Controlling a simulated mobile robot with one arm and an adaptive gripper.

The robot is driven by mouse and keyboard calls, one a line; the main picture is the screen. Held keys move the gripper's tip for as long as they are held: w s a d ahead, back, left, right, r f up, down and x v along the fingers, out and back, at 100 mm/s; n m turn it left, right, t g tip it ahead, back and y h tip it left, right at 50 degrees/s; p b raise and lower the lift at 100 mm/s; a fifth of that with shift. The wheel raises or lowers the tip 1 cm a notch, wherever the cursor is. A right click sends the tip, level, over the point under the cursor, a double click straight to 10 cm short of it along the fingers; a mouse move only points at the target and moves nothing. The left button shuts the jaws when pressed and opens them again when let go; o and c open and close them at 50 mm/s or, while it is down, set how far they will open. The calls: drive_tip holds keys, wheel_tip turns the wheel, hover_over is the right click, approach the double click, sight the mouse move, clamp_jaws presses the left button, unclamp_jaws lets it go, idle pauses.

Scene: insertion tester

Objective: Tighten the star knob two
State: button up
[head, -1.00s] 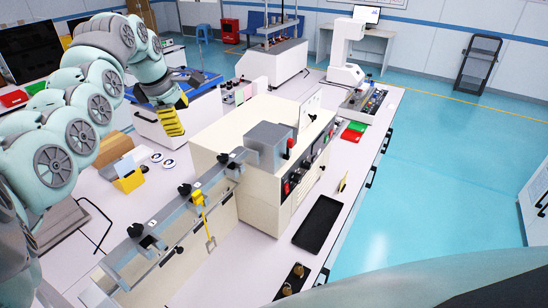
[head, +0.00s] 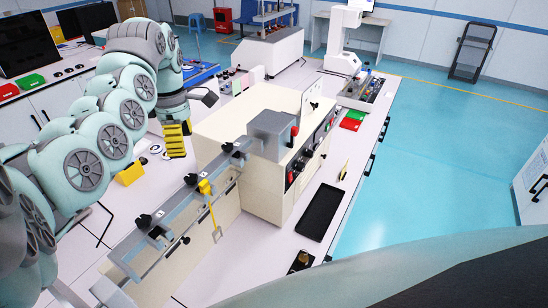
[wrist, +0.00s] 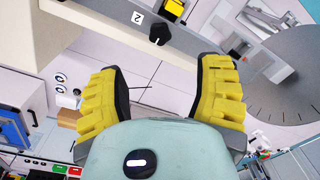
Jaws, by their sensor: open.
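In the wrist view, a black star knob (wrist: 159,34) sits on the grey rail beside a label reading "2". A yellow part (wrist: 173,8) is on the rail close to it. My gripper (wrist: 160,66) is open, with its yellow ribbed fingers apart and nothing between them. The knob lies beyond the fingertips, clear of them. In the head view, my gripper (head: 175,140) hangs pointing down, left of the tester's rail. Several black knobs line that rail (head: 172,213); the labels are too small to read there.
The cream tester body (head: 268,180) with its grey block (head: 271,135) stands right of the rail. A black tray (head: 319,212) lies on the bench to its right. A yellow holder (head: 130,173) stands below my arm. Thin black rods (head: 103,225) rise left of the rail.

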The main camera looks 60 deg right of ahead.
hover_over(190, 177)
drive_tip(key=f, duration=0.4)
drive_tip(key=shift+d+f+b, duration=0.2)
drive_tip(key=shift+f+b, duration=0.1)
drive_tip(key=shift+b, duration=0.05)
wheel_tip(190, 177, down, 4)
drive_tip(key=shift+s+a+r+b, duration=0.1)
drive_tip(key=shift+b, duration=0.85)
drive_tip(key=shift+p, duration=0.7)
drive_tip(key=shift+f+p, duration=0.45)
drive_tip(key=shift+f, duration=0.6)
clamp_jaws()
